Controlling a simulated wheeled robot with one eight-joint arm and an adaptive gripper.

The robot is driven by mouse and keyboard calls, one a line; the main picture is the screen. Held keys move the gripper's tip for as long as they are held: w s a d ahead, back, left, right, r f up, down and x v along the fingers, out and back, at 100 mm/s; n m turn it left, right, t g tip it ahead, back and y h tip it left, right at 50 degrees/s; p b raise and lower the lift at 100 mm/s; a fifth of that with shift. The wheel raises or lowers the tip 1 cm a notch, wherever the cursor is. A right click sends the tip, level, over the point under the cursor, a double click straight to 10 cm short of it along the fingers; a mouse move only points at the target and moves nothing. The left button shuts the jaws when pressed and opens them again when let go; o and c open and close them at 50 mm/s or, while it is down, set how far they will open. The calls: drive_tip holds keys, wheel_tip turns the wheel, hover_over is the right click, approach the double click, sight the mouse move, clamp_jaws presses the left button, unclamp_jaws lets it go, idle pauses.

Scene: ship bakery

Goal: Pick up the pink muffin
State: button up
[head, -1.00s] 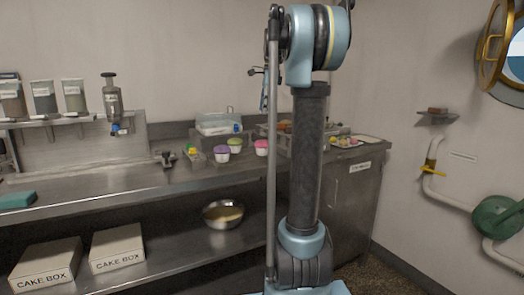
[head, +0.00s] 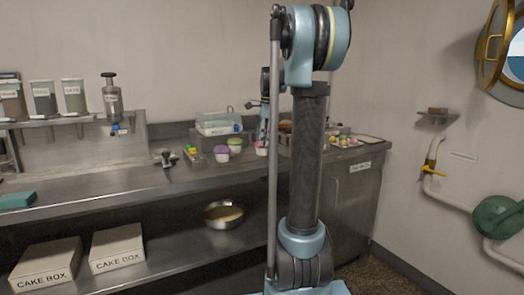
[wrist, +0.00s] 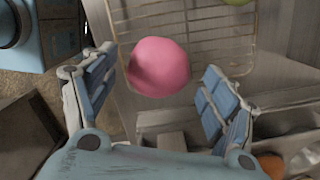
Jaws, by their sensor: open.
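In the wrist view the round pink top of the muffin (wrist: 160,67) shows between the two blue-padded fingers of my gripper (wrist: 157,72). The fingers are spread, with a gap on each side of the muffin. The gripper is open and holds nothing. How far down the fingers reach beside the muffin is hard to tell.
The counter further left is mostly clear.

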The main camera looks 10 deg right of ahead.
drive_tip(key=shift+a+f, duration=0.15)
drive_tip(key=shift+f, duration=1.45)
drive_tip(key=c, duration=0.9)
